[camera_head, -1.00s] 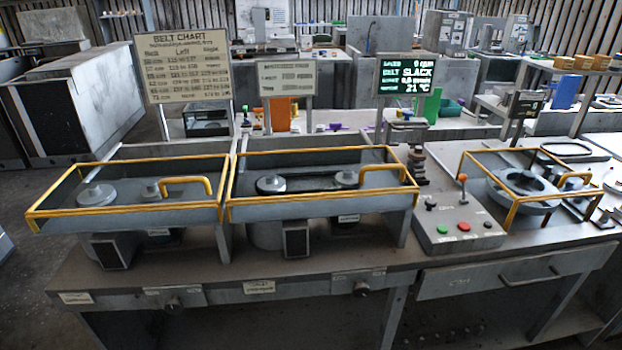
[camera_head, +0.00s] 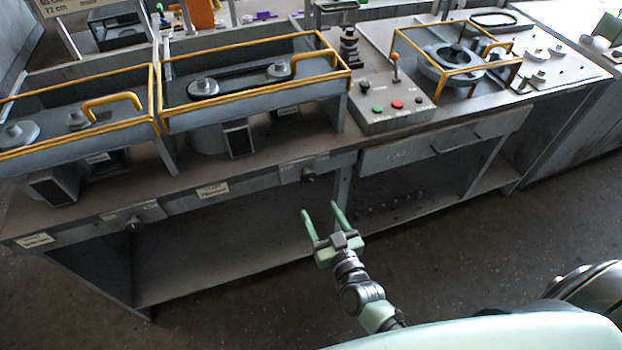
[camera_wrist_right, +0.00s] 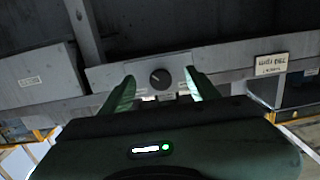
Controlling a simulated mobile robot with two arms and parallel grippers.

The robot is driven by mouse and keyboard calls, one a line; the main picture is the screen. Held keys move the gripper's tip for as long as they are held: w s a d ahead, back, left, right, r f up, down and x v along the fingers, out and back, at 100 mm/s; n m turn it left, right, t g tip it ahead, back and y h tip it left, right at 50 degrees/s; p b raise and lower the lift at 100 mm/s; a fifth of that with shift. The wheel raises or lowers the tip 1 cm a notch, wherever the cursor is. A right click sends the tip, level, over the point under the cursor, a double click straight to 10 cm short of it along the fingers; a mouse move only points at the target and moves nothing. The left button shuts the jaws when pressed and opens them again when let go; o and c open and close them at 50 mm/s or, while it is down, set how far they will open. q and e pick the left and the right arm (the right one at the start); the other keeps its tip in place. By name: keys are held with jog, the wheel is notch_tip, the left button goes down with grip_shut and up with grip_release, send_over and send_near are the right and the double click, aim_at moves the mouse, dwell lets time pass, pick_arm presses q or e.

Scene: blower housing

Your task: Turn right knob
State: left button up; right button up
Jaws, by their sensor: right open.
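The right knob (camera_head: 308,176) is a small dark knob on a grey plate on the bench's front edge, left of the drawer. In the right wrist view the knob (camera_wrist_right: 160,78) is round and dark with a light mark, and it appears between my two fingertips. My right gripper (camera_head: 320,207) is open and empty, in front of and below the knob, apart from it in the head view. Its green fingers also frame the plate in the right wrist view (camera_wrist_right: 160,85). A second, left knob (camera_head: 134,223) sits further left on the same edge. My left gripper is out of view.
The bench front has a drawer (camera_head: 440,145) right of the knob and a label plate (camera_head: 212,190) left of it. A control box (camera_head: 390,105) with green and red buttons and yellow-framed guards (camera_head: 255,85) stand on top. Open space lies under the bench.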

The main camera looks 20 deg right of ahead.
aim_at(309, 179)
jog(key=shift+t, duration=0.4)
jog(key=w+r, duration=0.1)
jog(key=w, duration=0.1)
jog(key=w+r, duration=0.1)
jog(key=w, duration=0.2)
jog(key=w+r, duration=0.1)
jog(key=w, duration=0.2)
jog(key=shift+w+p, duration=0.25)
jog(key=shift+p, duration=0.1)
jog(key=shift+f+m, duration=0.1)
jog(key=shift+m, duration=0.2)
grip_shut()
